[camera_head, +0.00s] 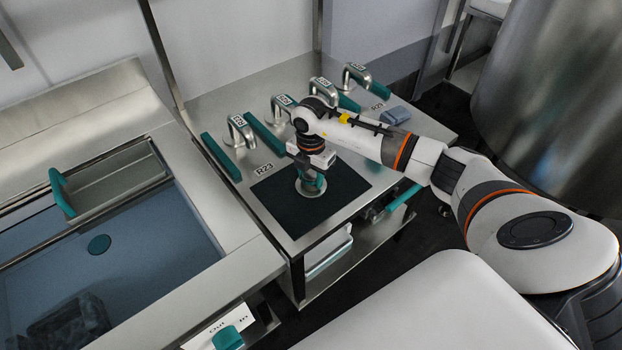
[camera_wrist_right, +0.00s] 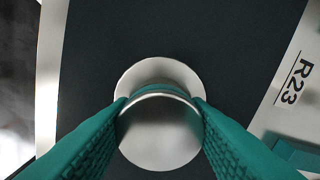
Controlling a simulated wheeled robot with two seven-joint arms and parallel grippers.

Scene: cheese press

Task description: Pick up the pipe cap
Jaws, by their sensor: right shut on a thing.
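The pipe cap is a round silvery metal piece with a wider pale disc at its far side. It fills the lower middle of the right wrist view (camera_wrist_right: 160,140), between the two teal ribbed fingers of my right gripper (camera_wrist_right: 160,118). The fingers press on it from both sides. In the head view my right gripper (camera_head: 312,183) points down over the black mat, and the cap is mostly hidden by it. I cannot tell whether the cap touches the mat. My left gripper is not in view.
The black mat (camera_head: 345,188) lies on a steel table. Curved steel pipes (camera_head: 240,130) with teal handles stand along its back, and a grey-blue block (camera_head: 395,115) lies at the right. A sunken basin (camera_head: 150,245) is on the left. A large steel vessel (camera_head: 560,90) stands at the right.

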